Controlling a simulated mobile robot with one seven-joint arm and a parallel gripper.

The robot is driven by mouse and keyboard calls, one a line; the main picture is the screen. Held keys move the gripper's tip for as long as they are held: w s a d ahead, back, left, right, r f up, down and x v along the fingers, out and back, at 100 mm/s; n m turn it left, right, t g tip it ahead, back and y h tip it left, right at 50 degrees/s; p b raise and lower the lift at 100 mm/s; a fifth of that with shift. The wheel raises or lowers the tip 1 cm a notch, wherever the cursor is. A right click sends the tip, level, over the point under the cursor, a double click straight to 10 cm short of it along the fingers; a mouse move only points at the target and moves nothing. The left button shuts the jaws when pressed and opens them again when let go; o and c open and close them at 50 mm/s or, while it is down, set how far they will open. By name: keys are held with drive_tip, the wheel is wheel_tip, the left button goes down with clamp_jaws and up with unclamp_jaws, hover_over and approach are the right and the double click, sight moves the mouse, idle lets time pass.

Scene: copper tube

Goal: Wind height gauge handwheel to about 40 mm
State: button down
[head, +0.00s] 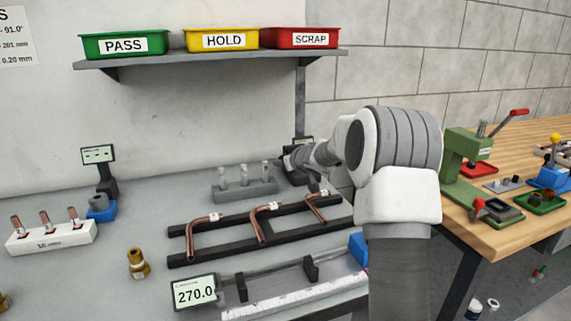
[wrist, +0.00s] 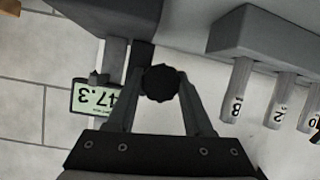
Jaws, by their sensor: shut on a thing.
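The height gauge (head: 298,175) stands at the back right of the grey bench, mostly behind my arm in the head view. Its dark round handwheel (wrist: 160,84) shows end-on in the wrist view. My gripper (wrist: 159,88) is shut on the handwheel, one finger on each side. The gauge display (wrist: 90,98) is upside down in the wrist view. Its visible digits look like 47.3, and my left finger covers part of it. In the head view the display is too small to read.
A grey block with several pins (head: 245,190) stands just left of the gauge; it also shows in the wrist view (wrist: 285,45). A black rack (head: 190,258) with copper tubes lies in front. A shelf (head: 200,60) with labelled bins hangs above.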

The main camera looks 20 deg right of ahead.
drive_tip(key=n+h+b, duration=0.1)
drive_tip(key=b, duration=0.1)
drive_tip(key=n+h+b, duration=0.1)
drive_tip(key=b, duration=0.1)
drive_tip(key=shift+a+f+b, duration=0.2)
drive_tip(key=shift+f+b, duration=0.15)
drive_tip(key=shift+r+n+b, duration=0.1)
drive_tip(key=shift+n+b, duration=0.5)
drive_tip(key=shift+b, duration=0.25)
drive_tip(key=shift+d+r+h, duration=0.1)
drive_tip(key=shift+r+h, duration=0.05)
drive_tip(key=shift+h, duration=0.15)
drive_tip(key=shift+c, duration=1.8)
unclamp_jaws()
drive_tip(key=shift+o, duration=0.2)
drive_tip(key=shift+r, duration=0.1)
drive_tip(key=shift+d, duration=0.1)
